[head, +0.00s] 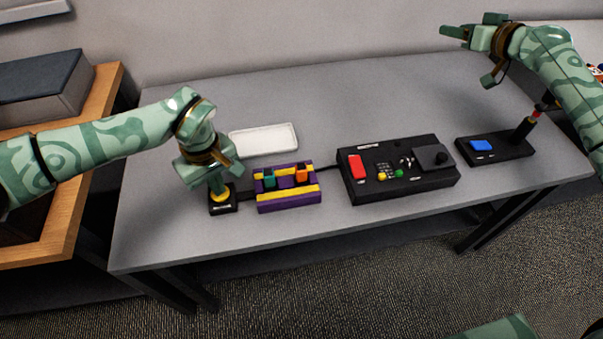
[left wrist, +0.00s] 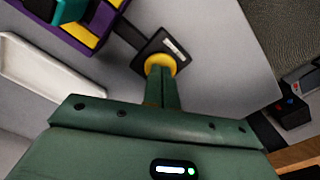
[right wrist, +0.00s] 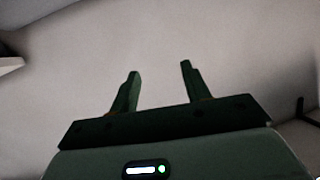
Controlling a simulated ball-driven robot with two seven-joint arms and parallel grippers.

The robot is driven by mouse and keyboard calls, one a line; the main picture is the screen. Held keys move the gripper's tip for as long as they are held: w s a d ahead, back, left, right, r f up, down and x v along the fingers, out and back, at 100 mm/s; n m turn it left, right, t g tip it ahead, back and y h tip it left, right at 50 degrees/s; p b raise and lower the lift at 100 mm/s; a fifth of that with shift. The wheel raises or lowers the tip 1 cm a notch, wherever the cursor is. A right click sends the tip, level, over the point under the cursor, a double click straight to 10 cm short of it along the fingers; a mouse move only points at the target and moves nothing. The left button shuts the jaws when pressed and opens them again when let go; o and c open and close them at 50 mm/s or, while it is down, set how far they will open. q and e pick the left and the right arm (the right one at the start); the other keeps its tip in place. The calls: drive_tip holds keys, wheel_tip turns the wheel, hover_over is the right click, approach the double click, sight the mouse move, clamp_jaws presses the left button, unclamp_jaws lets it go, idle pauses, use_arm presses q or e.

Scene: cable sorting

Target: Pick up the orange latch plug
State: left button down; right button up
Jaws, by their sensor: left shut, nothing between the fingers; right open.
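The orange latch plug (head: 302,173) sits in the right part of the purple and yellow holder (head: 290,202) on the table in the head view. A teal plug (head: 269,179) stands in the same holder to its left. My left gripper (head: 218,188) is shut and empty, pointing down at a yellow round button on a black base (head: 222,207), left of the holder. In the left wrist view the shut fingertips (left wrist: 161,72) are at the yellow button (left wrist: 160,64); I cannot tell whether they touch. My right gripper (right wrist: 157,70) is open and empty, raised above the table's right side.
A white tray (head: 264,140) lies behind the holder. A black panel (head: 398,170) with red, yellow and green buttons stands right of it. Further right is a black box with a blue button (head: 481,145) and upright stick. The table front is clear.

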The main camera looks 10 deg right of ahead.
drive_tip(key=a+f+n+g+y, duration=0.3)
drive_tip(key=a, duration=0.7)
drive_tip(key=n+g, duration=1.1)
drive_tip(key=n, duration=0.2)
approach(303, 167)
drive_tip(key=shift+n+h, duration=0.5)
drive_tip(key=shift+h, duration=0.1)
drive_tip(key=x, duration=0.5)
drive_tip(key=shift+w+a+r, duration=0.15)
drive_tip(key=shift+w+a, duration=0.2)
drive_tip(key=shift+a, duration=0.05)
drive_tip(key=x, duration=0.5)
drive_tip(key=shift+s+a+f, duration=0.2)
drive_tip(key=shift+s+f, duration=0.1)
drive_tip(key=shift+f, duration=0.05)
clamp_jaws()
